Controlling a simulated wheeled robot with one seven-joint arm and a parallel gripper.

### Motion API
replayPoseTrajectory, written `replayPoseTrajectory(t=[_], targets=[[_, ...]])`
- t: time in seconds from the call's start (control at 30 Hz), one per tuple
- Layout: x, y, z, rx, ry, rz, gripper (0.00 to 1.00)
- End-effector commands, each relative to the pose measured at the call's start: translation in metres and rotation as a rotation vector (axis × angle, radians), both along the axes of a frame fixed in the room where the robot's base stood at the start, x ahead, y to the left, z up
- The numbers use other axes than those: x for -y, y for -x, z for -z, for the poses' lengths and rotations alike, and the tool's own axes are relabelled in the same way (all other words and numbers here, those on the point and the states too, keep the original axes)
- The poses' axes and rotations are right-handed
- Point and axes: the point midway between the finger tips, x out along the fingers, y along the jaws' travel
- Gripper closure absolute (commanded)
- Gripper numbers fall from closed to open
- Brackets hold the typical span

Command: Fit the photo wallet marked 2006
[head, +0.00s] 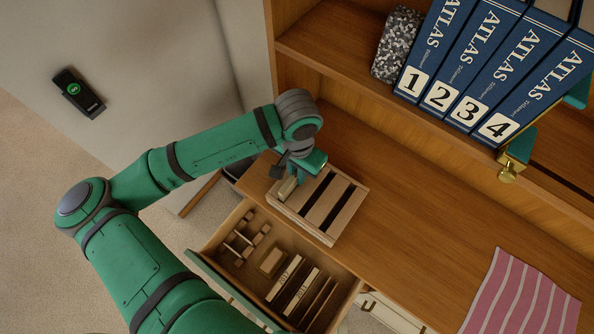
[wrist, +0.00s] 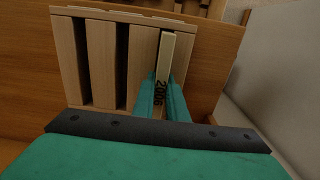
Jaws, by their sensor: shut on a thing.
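My gripper (wrist: 163,88) is shut on a cream photo wallet (wrist: 167,70) whose edge reads 2006. The wallet stands edge-on between the teal fingers in the wrist view. It is over the right-hand part of a pale wooden slotted box (wrist: 101,60), in line with a dark slot partly hidden by it. Two other dark slots to its left look empty. I cannot tell how far the wallet is in the slot. In the head view my gripper (head: 290,188) is at the left end of the box (head: 345,218), which sits on the wooden desk top.
An open drawer (head: 210,252) below the box holds two labelled wallets (head: 292,283) and small wooden pieces. Blue atlases (head: 478,75) numbered 1 to 4 and a speckled block (head: 397,45) stand on the shelf. A pink striped cloth (head: 522,298) lies at right. Bare desk lies between.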

Motion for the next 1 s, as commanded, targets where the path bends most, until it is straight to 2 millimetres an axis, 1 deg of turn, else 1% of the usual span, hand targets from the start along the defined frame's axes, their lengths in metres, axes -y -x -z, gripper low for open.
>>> replayPoseTrajectory(t=[0.27, 0.3, 0.33, 0.37, 0.63, 0.73, 0.87, 1.0], targets=[[0.000, 0.000, 0.001, 0.000, 0.000, 0.000, 1.00], [0.000, 0.000, 0.001, 0.000, 0.000, 0.000, 0.78], [0.000, 0.000, 0.001, 0.000, 0.000, 0.000, 0.71], [0.000, 0.000, 0.001, 0.000, 0.000, 0.000, 0.66], [0.000, 0.000, 0.001, 0.000, 0.000, 0.000, 0.66], [0.000, 0.000, -0.004, 0.001, 0.001, 0.000, 0.66], [0.000, -0.001, -0.019, 0.002, 0.000, 0.000, 0.66], [0.000, -0.001, -0.045, 0.003, -0.001, 0.001, 0.66]])
